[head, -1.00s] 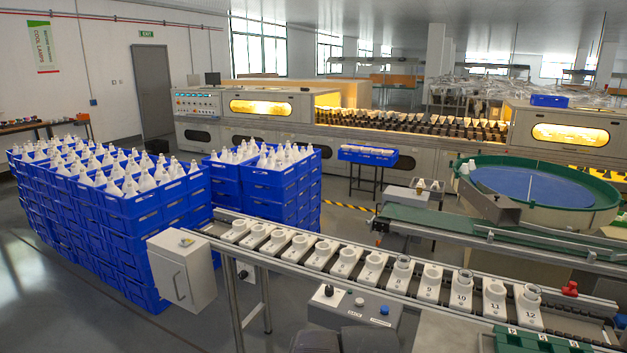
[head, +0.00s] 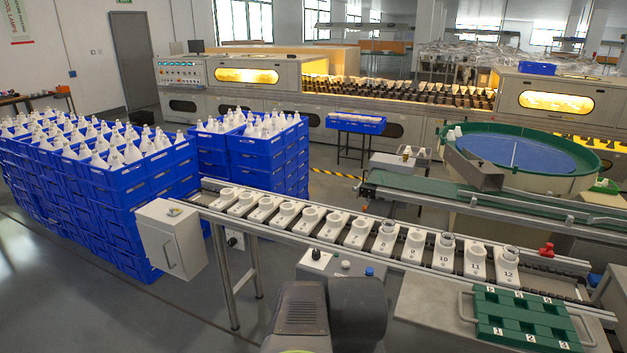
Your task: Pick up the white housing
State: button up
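A row of white numbered holders (head: 383,244) stands along the conveyor in the middle of the head view, with round white cup-like parts on them. Which of these is the white housing, I cannot tell for sure. The parts at number 10 (head: 446,241) and number 12 (head: 509,254) show greyish round tops and look different from their neighbours. Dark grey links of my own arm show at the bottom centre, in front of the conveyor. My gripper is outside the picture.
A green tray (head: 500,300) with numbered pockets lies on a grey table at the lower right. A grey control box with buttons (head: 345,265) stands before the conveyor. Stacked blue crates of white bulbs (head: 130,185) are at left. A red knob (head: 546,250) sits by the conveyor's right end.

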aim_at(509, 256)
jog(key=z, duration=1.55)
